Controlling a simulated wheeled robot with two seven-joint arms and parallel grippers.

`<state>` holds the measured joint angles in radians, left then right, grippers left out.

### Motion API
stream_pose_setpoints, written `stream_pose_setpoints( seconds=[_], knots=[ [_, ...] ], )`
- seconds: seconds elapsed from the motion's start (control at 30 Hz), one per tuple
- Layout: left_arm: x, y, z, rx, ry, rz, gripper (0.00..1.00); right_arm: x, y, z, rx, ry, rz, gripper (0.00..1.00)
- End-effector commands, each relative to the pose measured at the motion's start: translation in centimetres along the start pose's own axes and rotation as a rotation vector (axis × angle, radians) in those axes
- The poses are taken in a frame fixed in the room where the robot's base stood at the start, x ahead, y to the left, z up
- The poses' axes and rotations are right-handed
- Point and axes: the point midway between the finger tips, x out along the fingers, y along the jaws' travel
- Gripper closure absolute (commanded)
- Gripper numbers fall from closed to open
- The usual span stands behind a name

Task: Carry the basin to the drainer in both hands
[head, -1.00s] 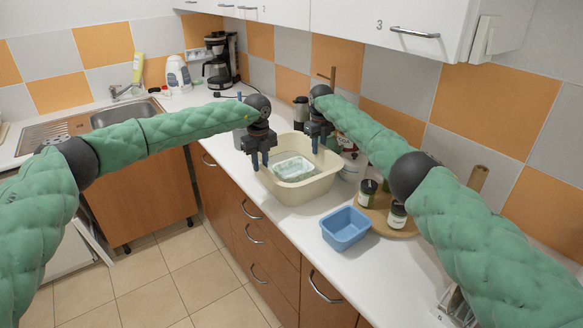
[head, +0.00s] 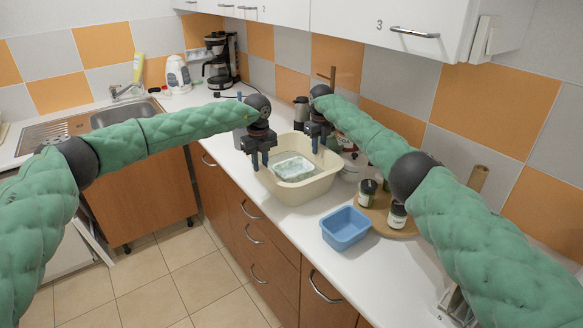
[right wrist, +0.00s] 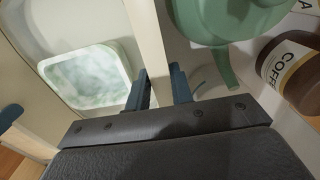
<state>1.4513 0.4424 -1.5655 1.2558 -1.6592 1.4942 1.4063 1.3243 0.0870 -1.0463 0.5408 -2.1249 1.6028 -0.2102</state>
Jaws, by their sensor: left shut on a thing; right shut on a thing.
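The cream basin (head: 305,190) stands on the white counter, with a pale green-and-white container (head: 293,168) inside it. My left gripper (head: 260,162) is shut on the basin's rim at its left side. My right gripper (head: 318,145) is shut on the rim at the far right side. In the right wrist view the basin wall (right wrist: 147,35) runs down between the fingers of my right gripper (right wrist: 160,92). The drainer (head: 42,137) is the ribbed metal area beside the sink at the back left.
A blue tub (head: 345,228) and a round wooden board (head: 385,212) with jars (head: 397,215) stand close on the basin's right. A green vessel (right wrist: 230,20) and a coffee jar (right wrist: 290,68) are near my right gripper. A coffee maker (head: 218,62) and white kettle (head: 178,75) stand at the back.

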Motion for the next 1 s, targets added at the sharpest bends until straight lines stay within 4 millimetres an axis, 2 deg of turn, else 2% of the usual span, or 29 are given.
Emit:
stream_pose_setpoints(
  seconds=[0.67, 1.0],
  knots=[
    [-0.4, -0.2, 0.0, 0.001, -0.002, -0.004, 1.00, -0.4, 0.3, 0.1, -0.004, -0.001, 0.000, 1.00],
    [-1.9, -0.2, 0.0, 0.001, -0.002, -0.004, 1.00, -1.9, 0.3, 0.2, -0.004, -0.001, 0.000, 1.00]
  ],
)
